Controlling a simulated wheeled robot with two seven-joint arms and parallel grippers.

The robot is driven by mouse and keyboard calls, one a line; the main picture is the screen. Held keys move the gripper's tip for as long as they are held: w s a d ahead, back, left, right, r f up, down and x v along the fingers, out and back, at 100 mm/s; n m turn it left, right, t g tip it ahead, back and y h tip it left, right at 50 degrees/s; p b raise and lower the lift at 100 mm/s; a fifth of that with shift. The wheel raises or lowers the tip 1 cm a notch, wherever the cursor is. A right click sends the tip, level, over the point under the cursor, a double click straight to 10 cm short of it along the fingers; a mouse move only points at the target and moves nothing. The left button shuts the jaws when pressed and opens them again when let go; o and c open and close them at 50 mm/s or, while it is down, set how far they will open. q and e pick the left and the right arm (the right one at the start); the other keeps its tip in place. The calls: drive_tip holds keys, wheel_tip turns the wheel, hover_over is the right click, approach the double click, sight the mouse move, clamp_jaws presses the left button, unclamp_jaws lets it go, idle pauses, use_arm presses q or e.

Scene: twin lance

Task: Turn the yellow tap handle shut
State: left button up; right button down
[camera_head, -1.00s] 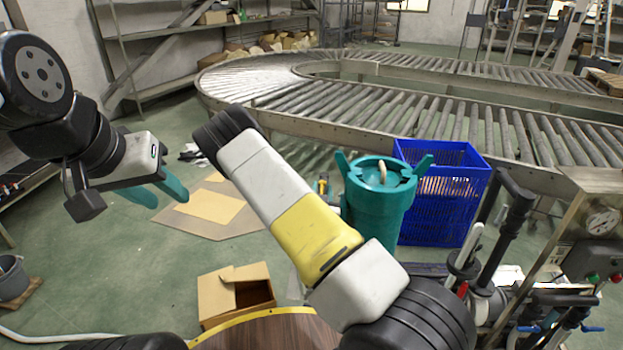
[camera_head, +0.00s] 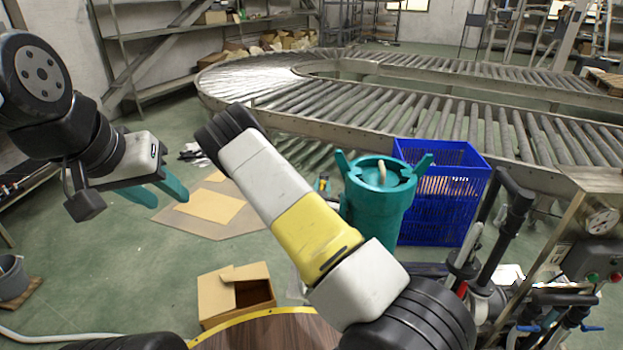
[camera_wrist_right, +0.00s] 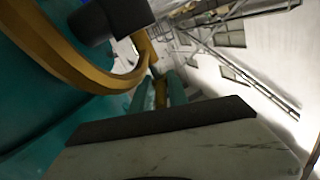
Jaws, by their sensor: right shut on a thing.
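In the right wrist view, the teal fingers of my right gripper (camera_wrist_right: 160,92) are closed on a narrow yellow piece, the tap handle (camera_wrist_right: 160,95). Most of the handle is hidden by the fingers. In the head view, a small yellow bit (camera_head: 321,184) shows between my right arm and the teal tank (camera_head: 378,205); I cannot tell there how the handle is turned. My right gripper is mostly hidden behind its arm in that view. My left gripper (camera_head: 168,200) hangs empty at the left, its two teal fingers apart, far from the tap.
A yellow-brown curved band (camera_wrist_right: 125,82) runs close by in the right wrist view. A blue crate (camera_head: 440,205) stands behind the tank, with black pipes (camera_head: 500,235) to the right. A cardboard box (camera_head: 235,293) sits on the floor. A roller conveyor (camera_head: 400,110) lies behind.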

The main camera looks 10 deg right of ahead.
drive_tip(key=shift+a+h, duration=0.25)
drive_tip(key=shift+h, duration=0.05)
drive_tip(key=m+g+h, duration=0.2)
drive_tip(key=h, duration=0.1)
drive_tip(key=m+h, duration=0.2)
drive_tip(key=shift+w+a+g, duration=0.2)
drive_tip(key=shift+a+g, duration=0.1)
drive_tip(key=shift+g, duration=0.1)
drive_tip(key=m+g+h, duration=0.4)
drive_tip(key=g, duration=0.1)
drive_tip(key=shift+w+a+h, duration=0.15)
drive_tip(key=shift+w+h, duration=0.1)
drive_tip(key=shift+h, duration=0.15)
drive_tip(key=m+g, duration=0.1)
drive_tip(key=g, duration=0.1)
drive_tip(key=m+g+h, duration=0.1)
drive_tip(key=m+g, duration=0.1)
drive_tip(key=m+g+h, duration=0.1)
drive_tip(key=m+g, duration=0.1)
drive_tip(key=shift+w+f+g, duration=0.1)
drive_tip(key=shift+w+g, duration=0.15)
drive_tip(key=shift+g, duration=0.15)
drive_tip(key=shift+w+m+g, duration=0.15)
drive_tip(key=shift+m+g, duration=0.85)
drive_tip(key=shift+g, duration=0.8)
drive_tip(key=shift+m+g, duration=0.5)
drive_tip(key=shift+g, duration=0.1)
drive_tip(key=shift+w+r+g, duration=0.1)
drive_tip(key=shift+r+g, duration=0.1)
drive_tip(key=shift+g, duration=0.1)
